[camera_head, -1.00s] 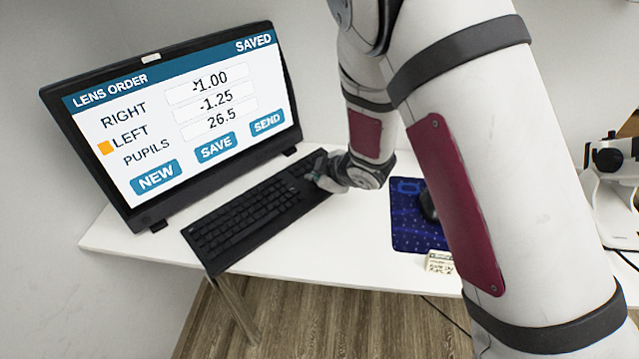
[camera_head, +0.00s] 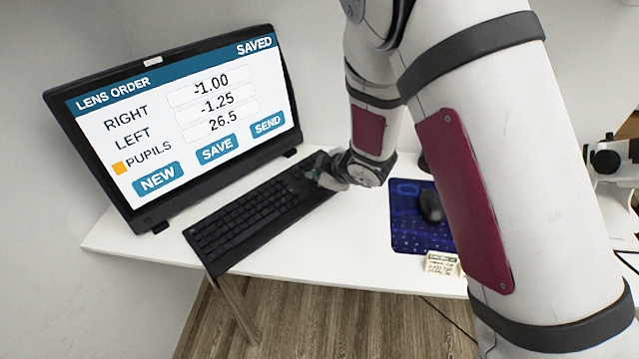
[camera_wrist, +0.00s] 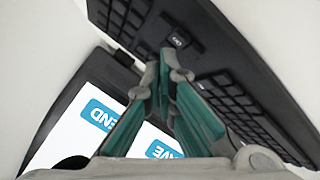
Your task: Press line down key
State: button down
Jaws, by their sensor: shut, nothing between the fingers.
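The black keyboard (camera_head: 245,222) lies on the white desk in front of the monitor. My gripper (camera_head: 314,172) is at the keyboard's far right end, fingers together and empty. The monitor screen (camera_head: 185,115) shows LENS ORDER, SAVED, and rows RIGHT -1.00, LEFT -1.25, PUPILS 26.5. An orange square marker (camera_head: 120,168) stands beside PUPILS.
A blue mouse pad (camera_head: 410,225) with a black mouse (camera_head: 430,206) lies to the right of the keyboard. A small pale labelled block (camera_head: 441,263) sits at the desk's front edge. A white device (camera_head: 612,190) stands at far right. Bare desk (camera_head: 345,235) lies between keyboard and pad.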

aim_at(319, 187)
jog(key=shift+r, duration=0.2)
jog(key=shift+r+p, duration=1.7)
jog(key=shift+r, duration=0.8)
jog(key=s+d+r+m+h+p, duration=0.1)
jog(key=s+d+r+m+h, duration=0.3)
jog(key=d+r, duration=0.65)
jog(key=s+d+r+m+h+p, duration=0.1)
jog(key=s+d+r+m+h, duration=0.1)
jog(key=s+d+r+m, duration=0.6)
jog(key=s+d+r+m+g, duration=0.1)
jog(key=s+d+r, duration=0.1)
jog(key=s, duration=0.6)
jog(key=s+d+r+m+g+p, duration=0.1)
jog(key=s+r, duration=0.3)
jog(key=s, duration=0.5)
jog(key=s+d+r+m+p, duration=0.1)
jog(key=s+d+r+m, duration=0.2)
jog(key=s, duration=0.5)
jog(key=shift+s+d+r+g, duration=0.15)
jog(key=shift+d+r+g, duration=0.15)
jog(key=shift+d+g, duration=0.1)
